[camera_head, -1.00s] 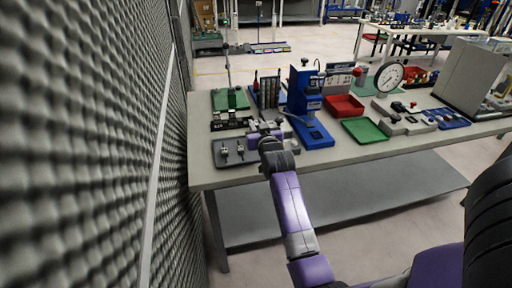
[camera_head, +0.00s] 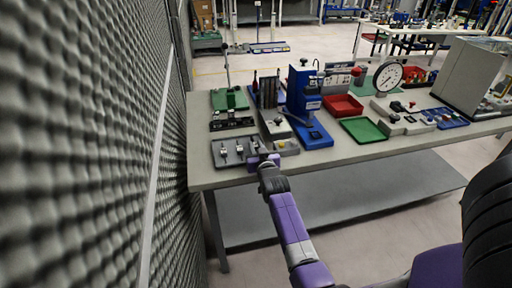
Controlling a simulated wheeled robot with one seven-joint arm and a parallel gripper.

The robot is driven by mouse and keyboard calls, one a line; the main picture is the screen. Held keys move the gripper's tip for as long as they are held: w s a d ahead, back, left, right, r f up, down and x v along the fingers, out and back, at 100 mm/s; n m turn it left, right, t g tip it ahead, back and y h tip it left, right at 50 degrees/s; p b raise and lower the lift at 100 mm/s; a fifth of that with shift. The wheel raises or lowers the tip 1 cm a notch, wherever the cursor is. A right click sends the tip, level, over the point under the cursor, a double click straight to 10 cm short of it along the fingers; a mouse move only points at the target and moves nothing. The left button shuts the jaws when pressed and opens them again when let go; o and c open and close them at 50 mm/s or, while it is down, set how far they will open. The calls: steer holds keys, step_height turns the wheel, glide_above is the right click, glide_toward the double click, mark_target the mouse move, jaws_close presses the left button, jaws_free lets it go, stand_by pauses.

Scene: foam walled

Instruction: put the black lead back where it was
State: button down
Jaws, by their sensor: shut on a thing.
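My gripper (camera_head: 262,160) is low over the front left part of the bench, at the right edge of a dark grey tray (camera_head: 228,161). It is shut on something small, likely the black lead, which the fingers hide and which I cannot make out. Several small light-and-dark pieces (camera_head: 239,150) stand on the tray to the left of the gripper. A black holder (camera_head: 230,125) with small parts lies behind the tray.
A grey box (camera_head: 275,129) stands just behind and right of the gripper. A blue press (camera_head: 304,100) stands further right, with a red bin (camera_head: 343,106) and a green tray (camera_head: 363,130) beyond. The foam wall (camera_head: 80,150) is close on the left.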

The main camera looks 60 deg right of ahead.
steer(key=shift+f, duration=0.15)
steer(key=c, duration=1.3)
jaws_free()
steer(key=shift+o, duration=0.2)
steer(key=shift+r, duration=0.2)
